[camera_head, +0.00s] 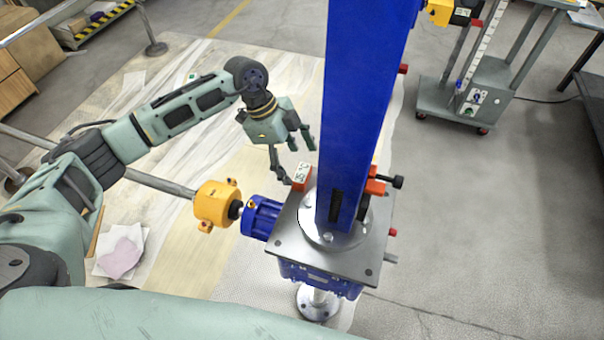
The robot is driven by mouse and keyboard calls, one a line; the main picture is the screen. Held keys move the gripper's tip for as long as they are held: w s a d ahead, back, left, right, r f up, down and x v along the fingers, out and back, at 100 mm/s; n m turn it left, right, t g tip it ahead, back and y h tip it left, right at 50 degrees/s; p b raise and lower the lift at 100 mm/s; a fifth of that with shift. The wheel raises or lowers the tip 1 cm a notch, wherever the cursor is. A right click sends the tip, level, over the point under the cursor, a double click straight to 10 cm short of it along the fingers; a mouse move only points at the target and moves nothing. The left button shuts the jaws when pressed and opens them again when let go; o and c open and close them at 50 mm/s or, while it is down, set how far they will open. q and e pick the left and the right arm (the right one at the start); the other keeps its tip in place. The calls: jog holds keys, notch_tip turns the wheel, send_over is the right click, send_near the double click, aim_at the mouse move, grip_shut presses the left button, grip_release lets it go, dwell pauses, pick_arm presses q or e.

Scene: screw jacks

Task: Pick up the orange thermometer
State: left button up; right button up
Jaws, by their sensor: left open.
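The orange thermometer (301,178), a small orange-red block with a white display face, stands on the grey top plate (345,262) of the blue screw jack, at its back left corner. The reading on it is too small to tell. My left gripper (297,165) comes in from the left, with its fingers open just above and behind the thermometer. One fingertip is close to its left side; I cannot tell whether it touches. My right gripper is not in view.
A tall blue column (362,110) rises from the plate just right of the thermometer. An orange-red part with a black knob (397,182) sits on its right. A blue coupling (262,217) and yellow gearbox (212,205) lie left. A grey cart (465,98) stands back right.

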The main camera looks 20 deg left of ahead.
aim_at(299, 172)
pick_arm(q)
jog(key=p+x, duration=0.1)
jog(key=x, duration=0.2)
jog(key=shift+f, duration=0.35)
jog(key=shift+d+f, duration=0.2)
jog(key=shift+f, duration=0.1)
jog(key=shift+c, duration=0.3)
